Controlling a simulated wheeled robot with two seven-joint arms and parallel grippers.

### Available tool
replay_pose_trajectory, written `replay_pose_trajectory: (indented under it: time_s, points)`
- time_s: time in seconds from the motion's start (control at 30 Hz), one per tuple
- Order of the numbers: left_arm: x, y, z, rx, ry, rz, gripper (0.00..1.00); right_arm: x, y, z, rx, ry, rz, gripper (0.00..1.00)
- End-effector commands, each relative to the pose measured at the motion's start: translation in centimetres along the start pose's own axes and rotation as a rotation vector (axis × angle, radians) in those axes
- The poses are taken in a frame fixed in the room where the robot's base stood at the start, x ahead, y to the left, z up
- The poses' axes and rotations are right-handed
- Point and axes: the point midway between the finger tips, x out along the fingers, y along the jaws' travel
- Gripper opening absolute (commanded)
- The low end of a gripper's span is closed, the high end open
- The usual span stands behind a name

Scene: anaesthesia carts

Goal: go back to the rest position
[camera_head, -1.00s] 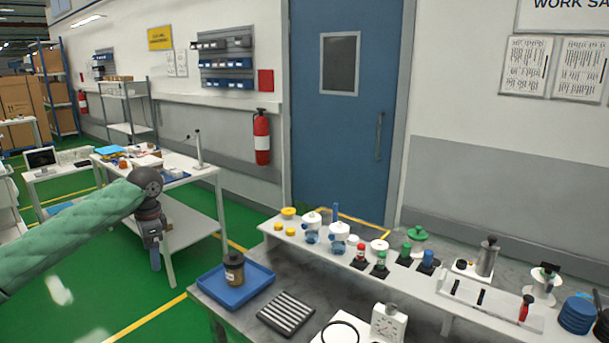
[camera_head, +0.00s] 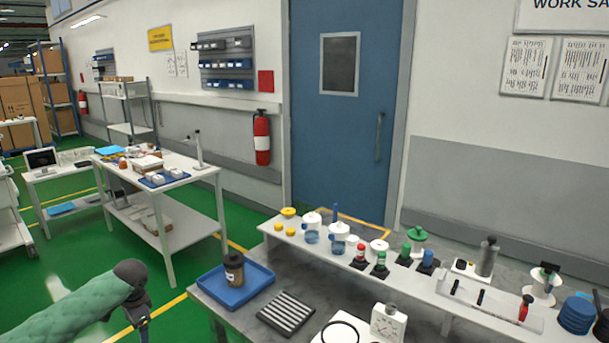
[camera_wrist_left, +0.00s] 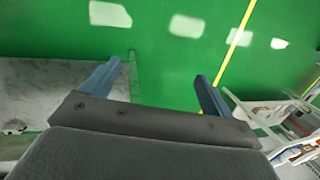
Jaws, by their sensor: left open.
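My left arm, in a green sleeve, comes in from the lower left of the head view. Its gripper (camera_head: 142,322) hangs low over the green floor, left of the grey workbench, partly cut off by the frame's bottom edge. In the left wrist view the two blue-grey fingers of my left gripper (camera_wrist_left: 158,82) stand wide apart with nothing between them but green floor beyond. My right gripper does not show in either view.
A white table (camera_head: 207,178) stands behind at left. Green floor lies between them.

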Motion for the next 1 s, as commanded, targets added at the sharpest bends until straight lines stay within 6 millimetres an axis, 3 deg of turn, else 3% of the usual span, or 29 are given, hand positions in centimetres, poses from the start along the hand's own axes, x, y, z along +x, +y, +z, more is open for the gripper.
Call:
replay_pose_trajectory:
  time_s: [0.1, 0.5, 1.0]
  points:
    - [3.6, 1.2, 1.8, -0.022, -0.009, -0.02, 0.86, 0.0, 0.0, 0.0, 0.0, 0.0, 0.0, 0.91]
    - [13.4, 4.6, 8.8, -0.087, -0.033, -0.114, 0.86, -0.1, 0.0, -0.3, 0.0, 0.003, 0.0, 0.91]
    - [22.6, 9.3, 20.0, -0.114, -0.074, -0.248, 0.86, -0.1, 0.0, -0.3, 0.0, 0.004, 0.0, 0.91]
